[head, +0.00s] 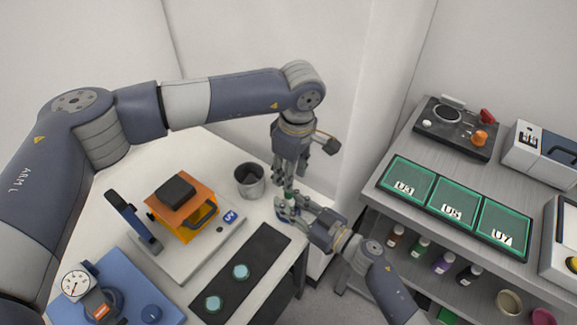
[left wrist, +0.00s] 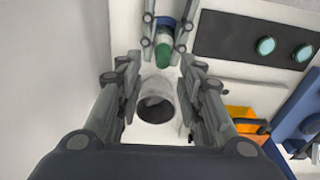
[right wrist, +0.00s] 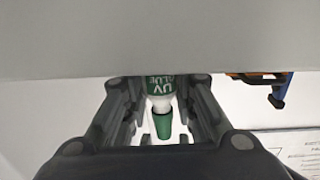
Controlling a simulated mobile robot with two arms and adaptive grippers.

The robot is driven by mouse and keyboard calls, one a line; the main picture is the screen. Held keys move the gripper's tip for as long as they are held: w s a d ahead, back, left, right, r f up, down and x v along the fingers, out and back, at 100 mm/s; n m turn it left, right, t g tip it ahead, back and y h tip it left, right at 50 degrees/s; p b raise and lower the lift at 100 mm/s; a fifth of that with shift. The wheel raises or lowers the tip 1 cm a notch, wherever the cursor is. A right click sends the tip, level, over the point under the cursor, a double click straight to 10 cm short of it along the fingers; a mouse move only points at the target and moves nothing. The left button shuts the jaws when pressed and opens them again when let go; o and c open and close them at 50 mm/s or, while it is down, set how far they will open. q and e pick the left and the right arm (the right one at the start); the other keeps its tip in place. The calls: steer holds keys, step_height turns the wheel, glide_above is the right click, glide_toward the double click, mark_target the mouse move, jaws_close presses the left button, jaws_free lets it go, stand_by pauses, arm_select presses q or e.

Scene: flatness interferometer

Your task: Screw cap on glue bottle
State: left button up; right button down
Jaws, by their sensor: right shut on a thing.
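The glue bottle (right wrist: 160,85) is white with a green "UV GLUE" label. In the right wrist view it sits between the fingers of my right gripper (right wrist: 157,100), which is shut on it. The green cap (right wrist: 162,126) is at the bottle's white nozzle end. Whether it is threaded on cannot be told. In the head view my right gripper (head: 290,207) holds the bottle by the table's right edge, partly hidden. My left gripper (head: 289,184) points down just above it. In the left wrist view its fingers (left wrist: 160,65) are apart, with the cap (left wrist: 163,56) in line between their tips.
A dark cup (head: 249,180) stands on the white table left of the grippers. The orange UV unit (head: 183,207) and a black mat (head: 262,250) with two teal discs are nearby. A grey shelf (head: 395,215) with green trays is to the right.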

arm_select(q)
steer(key=n, duration=0.3)
steer(key=shift+d+r, duration=0.15)
steer(key=n, duration=0.5)
steer(key=shift+r, duration=0.35)
steer(key=n, duration=0.5)
steer(key=shift+r+g+h, duration=0.25)
steer(key=shift+g+h, duration=0.05)
steer(key=n, duration=0.4)
steer(key=shift+a+r+n, duration=0.25)
steer(key=shift+a+n, duration=0.05)
steer(key=shift+f, duration=4.05)
jaws_close()
